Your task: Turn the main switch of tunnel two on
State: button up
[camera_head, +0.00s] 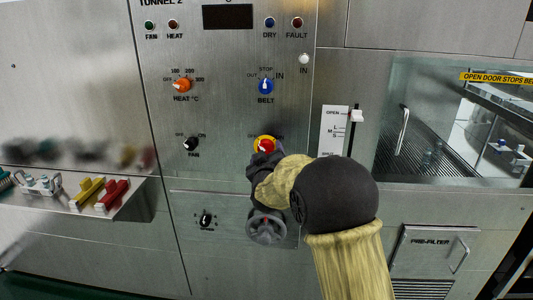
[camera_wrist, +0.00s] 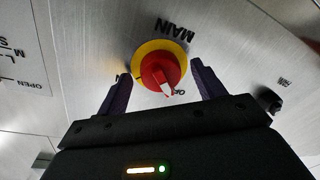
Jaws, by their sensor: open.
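The main switch is a red knob on a yellow disc, low on the tunnel two panel. It shows in the head view (camera_head: 265,143), partly hidden by my arm, and in the wrist view (camera_wrist: 158,70) under the word MAIN, seen upside down. Its white pointer (camera_wrist: 168,90) points down and slightly right in the wrist view, beside a small label that looks like OFF. Another label at the left is partly hidden by a finger. My gripper (camera_wrist: 161,78) is open, with one finger on each side of the knob. I cannot tell whether the fingers touch it.
The orange heat knob (camera_head: 181,86), blue belt knob (camera_head: 265,87) and black fan knob (camera_head: 191,144) are on the same panel. A white slider (camera_head: 356,116) and a glass door (camera_head: 455,120) are to the right. A shelf (camera_head: 135,204) with coloured items juts out at left.

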jog(key=shift+w, duration=0.2)
jog(key=shift+c, duration=0.2)
jog(key=c, duration=1)
jog(key=shift+o, duration=0.2)
jog(key=shift+f+m+b, duration=0.15)
jog(key=shift+m+b, duration=0.15)
jog(key=shift+b, duration=0.15)
jog(key=m+b, duration=0.4)
jog(key=m, duration=0.2)
jog(key=m+h+b, duration=0.1)
jog(key=m+b, duration=0.3)
jog(key=m, duration=0.2)
jog(key=m+t+h+b, duration=0.1)
jog(key=m+b, duration=0.3)
jog(key=m, duration=0.2)
jog(key=shift+a+f+m+b, duration=0.1)
jog(key=shift+a+m+b, duration=0.2)
jog(key=shift+a+b, duration=0.1)
